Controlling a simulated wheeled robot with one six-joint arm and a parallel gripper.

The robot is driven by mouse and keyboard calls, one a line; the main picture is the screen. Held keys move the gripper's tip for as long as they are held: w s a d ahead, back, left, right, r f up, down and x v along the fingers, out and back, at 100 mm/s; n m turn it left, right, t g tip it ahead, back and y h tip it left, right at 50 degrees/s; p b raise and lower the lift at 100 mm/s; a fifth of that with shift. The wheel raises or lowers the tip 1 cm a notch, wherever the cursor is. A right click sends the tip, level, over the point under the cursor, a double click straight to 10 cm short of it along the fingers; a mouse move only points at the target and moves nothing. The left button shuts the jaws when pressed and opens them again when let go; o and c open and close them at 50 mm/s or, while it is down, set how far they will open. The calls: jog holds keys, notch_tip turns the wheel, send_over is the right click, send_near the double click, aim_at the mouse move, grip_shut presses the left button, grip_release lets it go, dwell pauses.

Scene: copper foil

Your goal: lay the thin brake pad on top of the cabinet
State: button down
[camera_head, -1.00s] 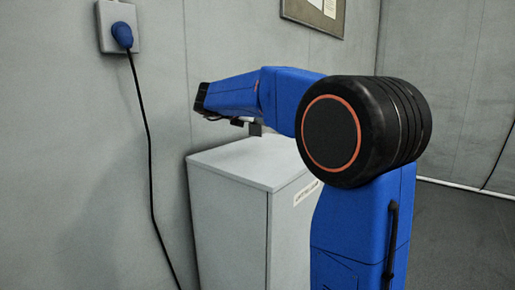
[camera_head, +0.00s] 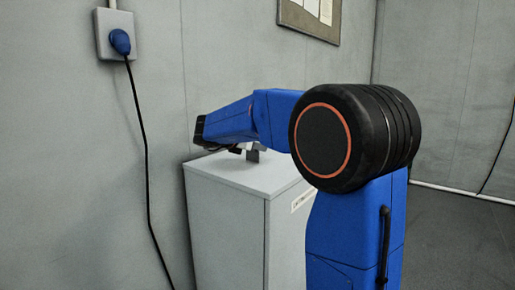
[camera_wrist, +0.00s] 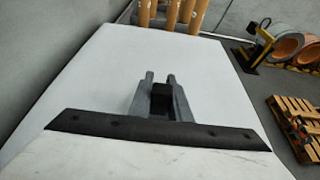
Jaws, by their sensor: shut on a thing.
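The cabinet (camera_head: 225,177) is a pale grey box with a flat top, standing by the wall; its top (camera_wrist: 215,90) fills most of the wrist view. My gripper (camera_wrist: 160,80) is over this top, pointing down, and shows small below my blue arm in the head view (camera_head: 251,154). Its grey fingers are shut on a small dark piece, which I take for the thin brake pad (camera_wrist: 160,92). The pad is mostly hidden between the fingers. I cannot tell whether it touches the cabinet top.
A grey wall with a socket and blue plug (camera_head: 120,42) stands at the left, its black cable hanging down. The wrist view shows orange cylinders (camera_wrist: 187,12) beyond the cabinet, and a wooden pallet (camera_wrist: 295,125) and orange rings (camera_wrist: 285,42) at right. The visible cabinet top looks clear.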

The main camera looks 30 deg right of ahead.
jog(key=shift+f, duration=0.15)
jog(key=c, duration=1.6)
grip_release()
jog(key=shift+c, duration=0.2)
jog(key=v, duration=1.7)
jog(key=shift+a, duration=0.2)
